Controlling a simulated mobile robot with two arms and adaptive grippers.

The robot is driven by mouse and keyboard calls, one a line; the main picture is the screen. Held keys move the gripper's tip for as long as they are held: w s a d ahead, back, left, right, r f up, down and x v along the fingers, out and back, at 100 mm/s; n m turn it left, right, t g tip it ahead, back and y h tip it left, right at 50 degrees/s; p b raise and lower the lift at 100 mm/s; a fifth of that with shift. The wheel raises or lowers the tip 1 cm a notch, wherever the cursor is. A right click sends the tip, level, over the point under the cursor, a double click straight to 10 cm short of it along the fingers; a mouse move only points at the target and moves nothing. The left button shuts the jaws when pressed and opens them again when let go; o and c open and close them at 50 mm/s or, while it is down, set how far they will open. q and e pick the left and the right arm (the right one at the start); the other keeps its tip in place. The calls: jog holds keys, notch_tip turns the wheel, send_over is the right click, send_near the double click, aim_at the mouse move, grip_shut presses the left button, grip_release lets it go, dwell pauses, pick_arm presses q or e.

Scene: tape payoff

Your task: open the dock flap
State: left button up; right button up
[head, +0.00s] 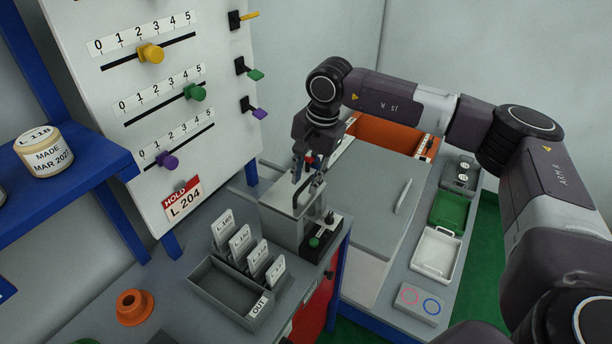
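My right gripper (307,172) points down over a small grey box-like unit (285,222) at the centre, at the edge of the bench. A black bar-shaped handle (315,190) stands on this unit, right below the fingertips. The fingers overlap the handle in the picture; whether they touch it or grip it I cannot tell. A wide flat grey panel (375,205) with a light handle (404,196) lies closed to the right of the unit. Nothing is labelled as the dock flap, so I cannot tell which part it is. My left gripper is out of view.
A grey tray (222,292) with several upright labelled cards stands in front. An orange ring (133,306) lies at left. A white board (140,100) with sliders rises behind. A green tray (449,211) and a white tray (436,253) sit at right.

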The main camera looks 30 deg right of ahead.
grip_shut()
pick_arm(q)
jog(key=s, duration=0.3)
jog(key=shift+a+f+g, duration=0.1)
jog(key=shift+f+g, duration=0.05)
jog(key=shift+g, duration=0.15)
pick_arm(e)
jog(key=shift+w+a, duration=0.25)
jog(key=shift+w, duration=0.1)
jog(key=b, duration=0.2)
send_over(277, 185)
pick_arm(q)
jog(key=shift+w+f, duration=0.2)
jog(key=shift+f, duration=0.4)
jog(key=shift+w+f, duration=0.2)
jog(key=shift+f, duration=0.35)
pick_arm(e)
jog(key=shift+w+a+r, duration=0.1)
jog(key=shift+w+a, duration=0.25)
jog(key=shift+w, duration=0.25)
